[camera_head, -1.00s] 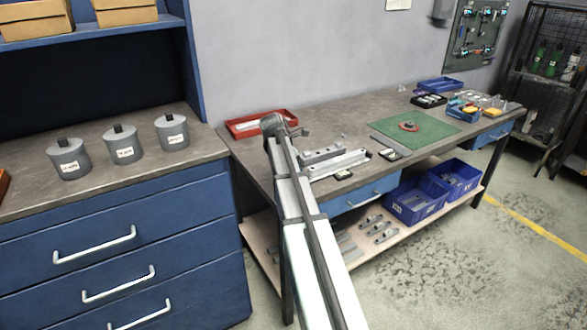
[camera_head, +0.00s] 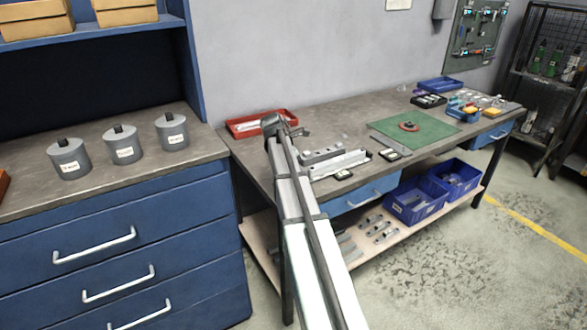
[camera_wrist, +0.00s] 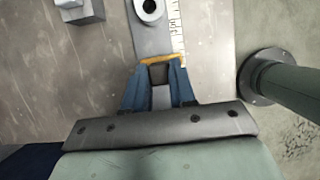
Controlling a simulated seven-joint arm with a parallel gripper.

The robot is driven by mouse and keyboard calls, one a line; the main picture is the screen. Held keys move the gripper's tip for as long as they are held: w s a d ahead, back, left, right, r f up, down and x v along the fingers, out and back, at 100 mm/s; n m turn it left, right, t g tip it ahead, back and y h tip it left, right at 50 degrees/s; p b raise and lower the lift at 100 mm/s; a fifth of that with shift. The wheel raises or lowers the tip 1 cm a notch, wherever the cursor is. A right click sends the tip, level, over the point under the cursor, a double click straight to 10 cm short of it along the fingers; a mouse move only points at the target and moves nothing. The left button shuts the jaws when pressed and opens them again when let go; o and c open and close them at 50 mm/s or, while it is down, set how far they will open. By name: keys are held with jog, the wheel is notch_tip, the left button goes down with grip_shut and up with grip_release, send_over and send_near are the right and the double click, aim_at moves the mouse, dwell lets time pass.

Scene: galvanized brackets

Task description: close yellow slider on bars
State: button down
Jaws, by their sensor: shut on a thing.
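In the wrist view my gripper (camera_wrist: 160,82) has two blue fingers close together at the picture's middle. A narrow yellow piece (camera_wrist: 162,57), which looks like the slider, shows at the fingertips, and the fingers are shut on it. A grey metal bar (camera_wrist: 150,38) with a round hole at its far end runs ahead of the fingertips. A white scale strip with marks (camera_wrist: 175,30) lies along its right side. The fingers hide most of the slider. In the head view my own arm hides the gripper tips and the slider.
A grey block (camera_wrist: 78,10) lies upper left in the wrist view. In the head view long metal parts (camera_head: 338,163) lie right of my arm on the workbench (camera_head: 352,122). A red tray (camera_head: 245,125) stands behind my arm. A green mat (camera_head: 430,137) lies further right.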

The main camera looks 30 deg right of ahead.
aim_at(309, 171)
jog(key=shift+d, duration=2.4)
jog(key=c, duration=0.9)
grip_release()
jog(key=v, duration=1.4)
jog(key=shift+f, duration=0.1)
